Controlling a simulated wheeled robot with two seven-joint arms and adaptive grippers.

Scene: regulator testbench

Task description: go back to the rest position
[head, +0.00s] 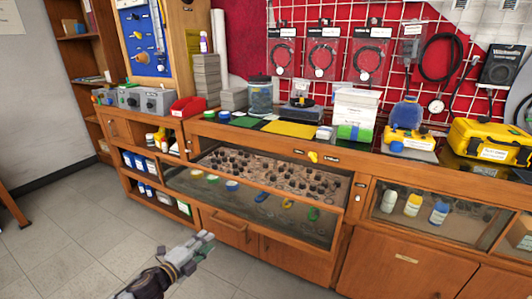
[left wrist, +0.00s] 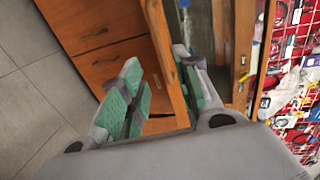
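My left gripper (head: 207,243) is low in the head view, above the tiled floor and in front of the wooden cabinet's lower doors. In the left wrist view my left gripper (left wrist: 158,78) has its two green-padded fingers apart, with nothing between them. Wooden cabinet fronts show behind the fingers there. I cannot tell how far the fingers are from the wood. My right gripper is in neither view.
The wooden counter (head: 355,177) spans the view, with glass-fronted display compartments below its top. The tiled floor (head: 75,245) at the left is clear.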

